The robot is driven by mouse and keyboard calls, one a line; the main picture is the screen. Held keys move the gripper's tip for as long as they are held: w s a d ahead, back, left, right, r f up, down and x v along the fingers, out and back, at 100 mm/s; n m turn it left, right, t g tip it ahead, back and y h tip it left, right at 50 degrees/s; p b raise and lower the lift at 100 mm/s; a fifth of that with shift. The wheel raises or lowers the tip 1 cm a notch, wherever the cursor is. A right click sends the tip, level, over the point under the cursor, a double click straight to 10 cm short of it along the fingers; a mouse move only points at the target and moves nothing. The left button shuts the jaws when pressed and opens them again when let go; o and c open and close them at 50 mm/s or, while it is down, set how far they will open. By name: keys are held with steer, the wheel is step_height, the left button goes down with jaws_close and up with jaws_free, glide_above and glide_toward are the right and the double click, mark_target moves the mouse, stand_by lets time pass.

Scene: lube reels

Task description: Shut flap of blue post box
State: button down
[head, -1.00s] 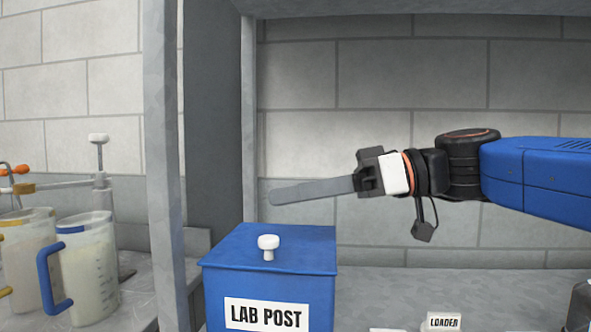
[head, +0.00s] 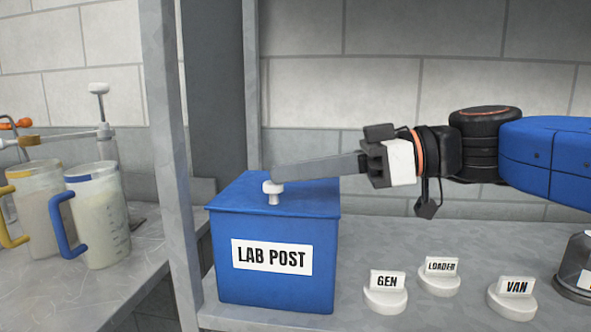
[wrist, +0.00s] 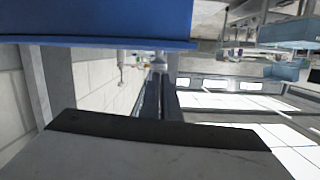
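The blue post box (head: 270,288), labelled LAB POST, stands on the grey shelf. Its flap (head: 235,197) lies flat across the top, with no visible gap at the front edge. A white knob (head: 273,187) sits near the flap's front. My gripper (head: 277,173) reaches in from the right, its long grey finger lying low over the flap. The fingertip is just behind or above the knob; contact cannot be told. Seen side-on, the finger spacing is hidden. A blue surface with a straight edge, probably the box (wrist: 100,20), fills the top of the wrist view.
White labelled discs, GEN (head: 385,295), LOADER (head: 438,277) and VAN (head: 513,299), stand right of the box. A grey post (head: 170,150) rises at its left. Jugs (head: 98,215) stand on the left bench. A dark container (head: 575,270) is at the right edge.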

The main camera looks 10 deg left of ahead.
steer(key=shift+f, duration=0.25)
